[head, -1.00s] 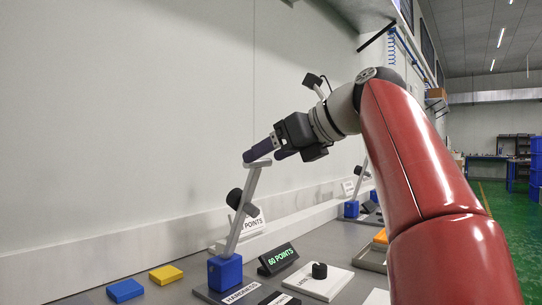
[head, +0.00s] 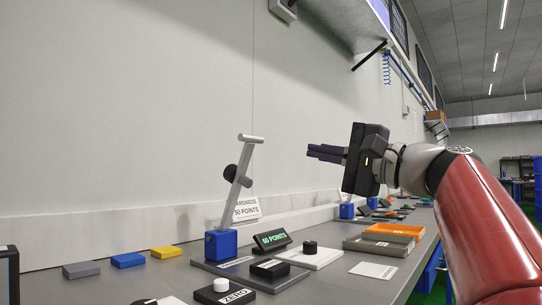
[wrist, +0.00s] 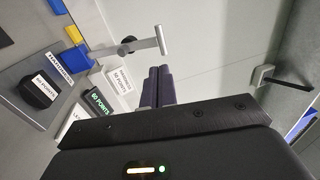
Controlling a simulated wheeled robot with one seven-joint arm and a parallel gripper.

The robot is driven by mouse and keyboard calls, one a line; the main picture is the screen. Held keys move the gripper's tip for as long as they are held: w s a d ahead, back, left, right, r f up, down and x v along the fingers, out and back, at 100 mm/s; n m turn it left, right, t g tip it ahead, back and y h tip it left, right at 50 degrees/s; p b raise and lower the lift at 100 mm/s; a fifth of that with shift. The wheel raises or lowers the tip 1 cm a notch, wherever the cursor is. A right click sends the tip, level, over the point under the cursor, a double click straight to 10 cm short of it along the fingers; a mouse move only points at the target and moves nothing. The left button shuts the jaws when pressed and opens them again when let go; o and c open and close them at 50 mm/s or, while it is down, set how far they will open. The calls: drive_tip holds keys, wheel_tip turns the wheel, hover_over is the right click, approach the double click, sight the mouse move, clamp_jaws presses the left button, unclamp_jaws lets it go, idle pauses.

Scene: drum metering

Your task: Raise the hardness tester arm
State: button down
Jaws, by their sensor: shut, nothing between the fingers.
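The hardness tester arm (head: 238,185) is a grey bar with a crossbar handle on top and a dark round weight partway up. It stands raised, leaning a little right, from a blue block (head: 221,243) on a dark base. In the wrist view the arm's crossbar handle (wrist: 161,41) shows just beyond my fingers. A display (head: 272,240) beside it reads 60 POINTS in green. My gripper (head: 312,152) is shut and empty, to the right of the handle and apart from it in the head view. Its dark fingers (wrist: 158,85) lie together in the wrist view.
Yellow (head: 166,252), blue (head: 128,260) and grey (head: 81,269) blocks lie left of the tester. A black knob on a white plate (head: 310,255), a ZERO button (head: 222,291) and an orange tray (head: 395,231) are on the bench. A wall shelf hangs above.

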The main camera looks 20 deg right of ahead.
sight(253, 137)
drive_tip(key=p+x, duration=0.2)
drive_tip(key=x, duration=1.2)
drive_tip(key=shift+p, duration=0.4)
drive_tip(key=p, duration=0.2)
drive_tip(key=w+a+r+g+p, duration=0.1)
drive_tip(key=p, duration=0.1)
drive_tip(key=shift+w+a+r+h, duration=0.1)
drive_tip(key=shift+w+r+h, duration=0.05)
drive_tip(key=shift+w+h, duration=0.15)
